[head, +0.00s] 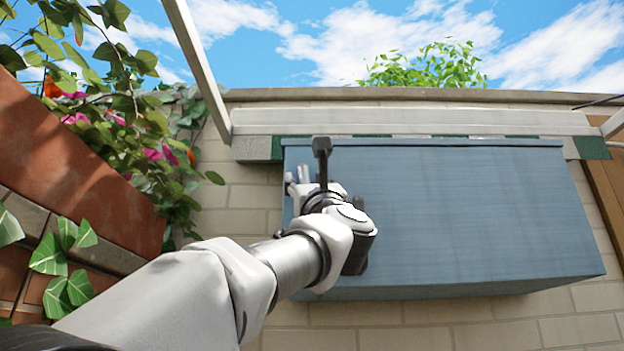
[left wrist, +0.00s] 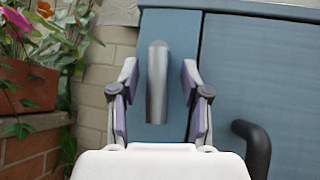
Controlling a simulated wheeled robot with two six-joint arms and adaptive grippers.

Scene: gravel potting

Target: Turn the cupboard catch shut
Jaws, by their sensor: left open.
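The blue-grey cupboard (head: 450,205) hangs on the brick wall; its front also shows in the left wrist view (left wrist: 260,70). The catch (left wrist: 157,85) is a grey lever on the narrow strip left of the door seam, and it points straight up and down in that view. The door looks flush with the strip. A dark curved handle (left wrist: 257,150) is on the door, right of the catch. My left gripper (head: 300,178) is at the cupboard's left side. Its open fingers (left wrist: 159,88) stand either side of the catch, with gaps on both sides. In the head view my arm hides the catch.
A terracotta planter (head: 75,160) with leaves and pink flowers stands close on the left. A pale rail (head: 400,122) runs above the cupboard, and a slanting pale post (head: 198,65) is at upper left. Bare brick wall (head: 420,338) lies below the cupboard.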

